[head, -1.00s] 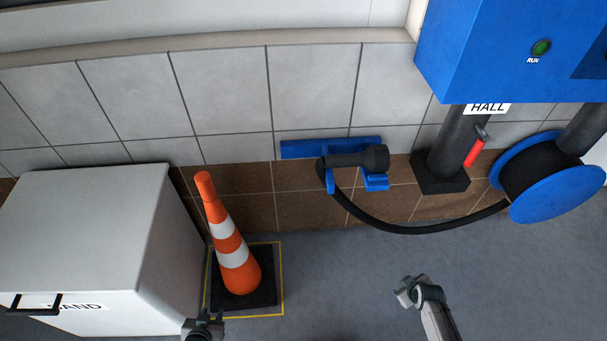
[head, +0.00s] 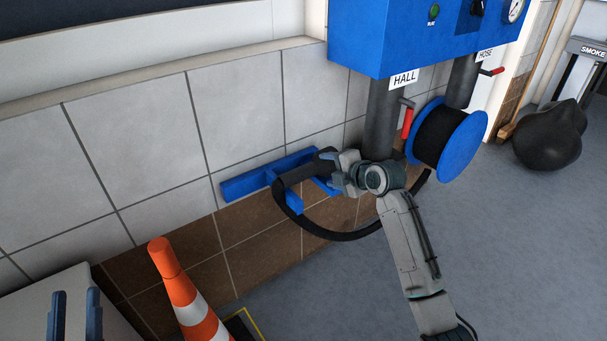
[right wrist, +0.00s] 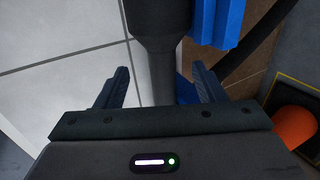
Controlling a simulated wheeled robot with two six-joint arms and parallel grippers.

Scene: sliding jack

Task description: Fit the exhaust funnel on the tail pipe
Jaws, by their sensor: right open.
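The exhaust funnel (head: 298,171) is a dark cylinder resting in a blue wall holder (head: 240,184), with a black hose (head: 345,236) curving from it. My right gripper (head: 338,170) is at the funnel's wider right end in the head view. In the right wrist view the funnel (right wrist: 158,50) runs between the two spread fingers of my right gripper (right wrist: 161,82), with gaps on both sides. My left gripper (head: 75,312) shows as two separated fingers at the lower left edge, empty. No tail pipe is in view.
The blue hose reel (head: 462,145) and a dark vertical pipe (head: 381,115) stand right of the funnel, below a blue control box (head: 370,35). An orange and white cone (head: 180,290) and a white cabinet (head: 75,280) are at lower left.

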